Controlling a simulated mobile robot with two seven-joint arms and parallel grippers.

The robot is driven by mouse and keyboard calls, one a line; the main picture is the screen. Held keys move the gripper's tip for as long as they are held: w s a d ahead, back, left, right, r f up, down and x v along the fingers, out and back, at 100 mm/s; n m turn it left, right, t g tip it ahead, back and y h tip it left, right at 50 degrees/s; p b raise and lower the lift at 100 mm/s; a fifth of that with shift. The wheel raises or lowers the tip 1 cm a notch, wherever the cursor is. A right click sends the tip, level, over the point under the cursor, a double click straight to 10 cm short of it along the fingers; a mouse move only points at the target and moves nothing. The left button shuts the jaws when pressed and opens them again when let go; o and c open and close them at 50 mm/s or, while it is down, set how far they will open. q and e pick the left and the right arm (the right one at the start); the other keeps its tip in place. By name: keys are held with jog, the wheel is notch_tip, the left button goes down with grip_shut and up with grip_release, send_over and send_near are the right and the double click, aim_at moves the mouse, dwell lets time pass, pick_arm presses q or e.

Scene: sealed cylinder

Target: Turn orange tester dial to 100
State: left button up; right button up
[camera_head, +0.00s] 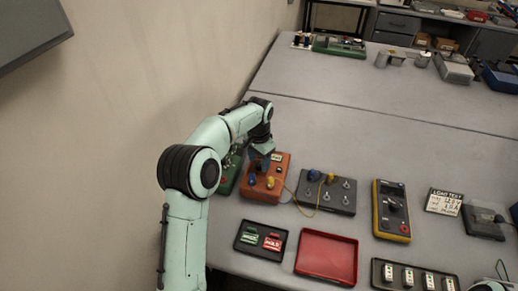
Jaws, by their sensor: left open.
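The orange tester (273,193) is a small box on the grey bench, left of centre. A blue plug or knob and a yellow one stand on its top, with a small pale label near its back right corner. My left gripper (263,152) is over the tester's back edge, pointing down, and open. It hides part of the tester's top. I cannot make out the dial, its setting, or whether the gripper touches the tester. My right gripper does not show.
A green board (229,177) sits left of the tester. To the right are a dark terminal box (325,199) joined by a yellow wire, a yellow multimeter (391,226) and a load test card (444,202). A red tray (327,257) lies in front.

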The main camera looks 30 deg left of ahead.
aim_at(259, 164)
pick_arm(q)
notch_tip(259, 164, up, 13)
dwell(0.3)
jog(key=shift+f, duration=0.15)
dwell(0.3)
